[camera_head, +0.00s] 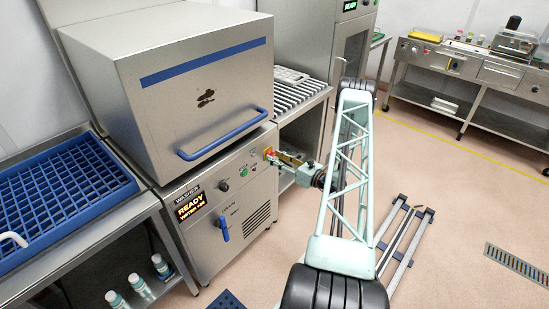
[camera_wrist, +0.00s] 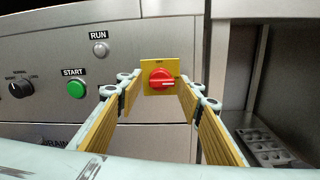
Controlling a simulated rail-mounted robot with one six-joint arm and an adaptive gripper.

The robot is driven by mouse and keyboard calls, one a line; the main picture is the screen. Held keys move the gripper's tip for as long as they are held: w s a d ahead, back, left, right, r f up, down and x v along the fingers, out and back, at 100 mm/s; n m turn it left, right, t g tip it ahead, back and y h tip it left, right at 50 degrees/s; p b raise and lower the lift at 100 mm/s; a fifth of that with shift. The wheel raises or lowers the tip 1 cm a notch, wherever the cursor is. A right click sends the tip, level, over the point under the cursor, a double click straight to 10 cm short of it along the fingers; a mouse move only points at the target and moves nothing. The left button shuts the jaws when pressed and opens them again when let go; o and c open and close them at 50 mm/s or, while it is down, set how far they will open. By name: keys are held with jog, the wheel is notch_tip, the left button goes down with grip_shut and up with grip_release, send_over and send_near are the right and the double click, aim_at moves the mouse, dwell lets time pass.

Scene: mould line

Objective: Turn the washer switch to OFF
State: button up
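The washer (camera_head: 205,120) is a steel machine with a blue-handled hood and a lit READY display (camera_head: 188,205). Its switch is a red rotary knob on a yellow plate (camera_wrist: 161,78), at the right end of the front panel. The switch also shows in the head view (camera_head: 268,152), just beyond my gripper (camera_head: 283,157). In the wrist view my gripper (camera_wrist: 160,92) is open, its two yellow-padded fingers either side of the knob, apparently not touching it.
In the wrist view a green START button (camera_wrist: 76,89), a RUN lamp (camera_wrist: 100,49) and a black selector knob (camera_wrist: 20,87) sit left of the switch. A blue drain lever (camera_head: 222,228) is lower on the front. A slatted table (camera_head: 300,92) adjoins the washer's right.

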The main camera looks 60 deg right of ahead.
jog(key=shift+w, duration=0.35)
jog(key=c, duration=0.7)
